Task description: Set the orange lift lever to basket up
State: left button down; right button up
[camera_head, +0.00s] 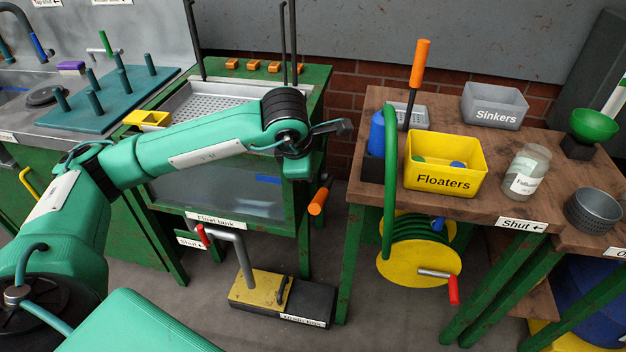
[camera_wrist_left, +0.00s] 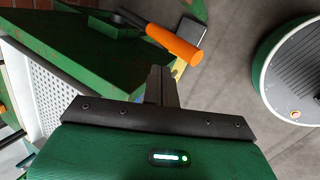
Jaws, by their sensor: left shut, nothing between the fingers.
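The orange lift lever (camera_head: 320,198) is on the right side of the green float tank stand, below the tank's top. Its orange grip leans up to the right in the head view. In the left wrist view the orange grip (camera_wrist_left: 173,44) lies just beyond the fingers, with a dark rod running to the green frame. My left gripper (camera_head: 343,128) is beside the tank's right edge, above the lever. Its fingers (camera_wrist_left: 160,82) are shut and empty, and seem apart from the grip. My right gripper is not in view.
The float tank (camera_head: 225,205) stands behind my left forearm. To the right, a wooden table holds a yellow Floaters bin (camera_head: 445,178), a grey Sinkers bin (camera_head: 494,106) and an upright orange-handled tool (camera_head: 420,65).

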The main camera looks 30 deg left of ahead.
pick_arm(q)
jog(key=shift+s+f+v, duration=0.1)
jog(key=shift+s+v, duration=0.05)
jog(key=shift+v, duration=0.6)
jog(key=shift+s+f+v, duration=0.1)
jog(key=shift+s+v, duration=0.05)
jog(key=shift+v, duration=0.6)
jog(key=shift+s+v, duration=0.2)
jog(key=shift+v, duration=0.55)
jog(key=shift+d, duration=0.1)
